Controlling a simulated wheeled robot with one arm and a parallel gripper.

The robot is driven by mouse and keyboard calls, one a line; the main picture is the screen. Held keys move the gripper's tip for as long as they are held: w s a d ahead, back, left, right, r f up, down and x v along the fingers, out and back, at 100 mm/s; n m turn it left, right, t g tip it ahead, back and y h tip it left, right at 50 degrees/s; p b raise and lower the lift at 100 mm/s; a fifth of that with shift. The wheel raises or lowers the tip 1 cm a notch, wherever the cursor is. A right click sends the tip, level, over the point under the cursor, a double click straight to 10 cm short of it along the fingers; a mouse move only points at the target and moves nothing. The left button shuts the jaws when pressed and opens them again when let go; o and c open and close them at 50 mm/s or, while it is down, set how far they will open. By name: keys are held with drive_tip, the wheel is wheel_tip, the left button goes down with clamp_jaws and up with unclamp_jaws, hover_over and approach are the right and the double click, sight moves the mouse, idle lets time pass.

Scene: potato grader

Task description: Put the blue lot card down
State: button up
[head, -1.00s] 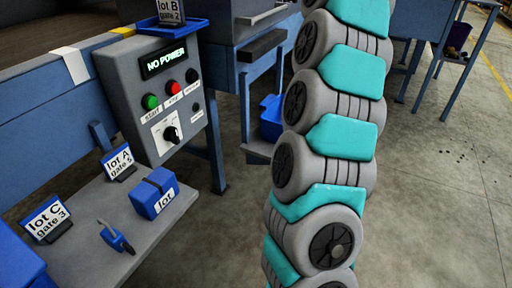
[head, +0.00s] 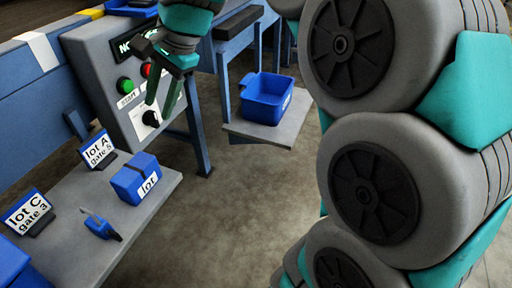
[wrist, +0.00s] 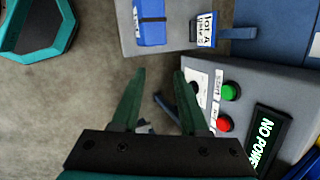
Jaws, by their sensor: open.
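My gripper (head: 159,107) is open in front of the grey control box, close to its dial; nothing shows between its fingers. In the wrist view my gripper (wrist: 159,72) also looks empty. A blue-topped lot A card (head: 98,150) stands in a dark holder on the grey shelf, and it also shows in the wrist view (wrist: 205,30). A lot C card (head: 28,213) stands in a holder further left. A blue box labelled lot (head: 135,180) sits on the shelf, and it also shows in the wrist view (wrist: 150,24).
The grey control box (head: 88,65) has a green button (head: 125,85), a red button and a dial. Its display (wrist: 266,136) reads NO POWER. A small blue tool (head: 101,226) lies on the shelf (head: 80,258). A blue bin (head: 266,97) stands on a low platform (head: 285,128).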

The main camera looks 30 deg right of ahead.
drive_tip(key=s+d+f+n+g+h, duration=0.2)
drive_tip(key=s+f+n, duration=0.4)
drive_tip(key=s+f, duration=0.3)
drive_tip(key=s+d+f+n+g+h, duration=0.2)
drive_tip(key=s+f+n, duration=0.4)
drive_tip(key=s, duration=1.1)
wheel_tip(320, 180, down, 4)
drive_tip(key=shift+d+f+g, duration=0.25)
drive_tip(key=shift+d+g, duration=0.05)
drive_tip(key=shift+d, duration=0.45)
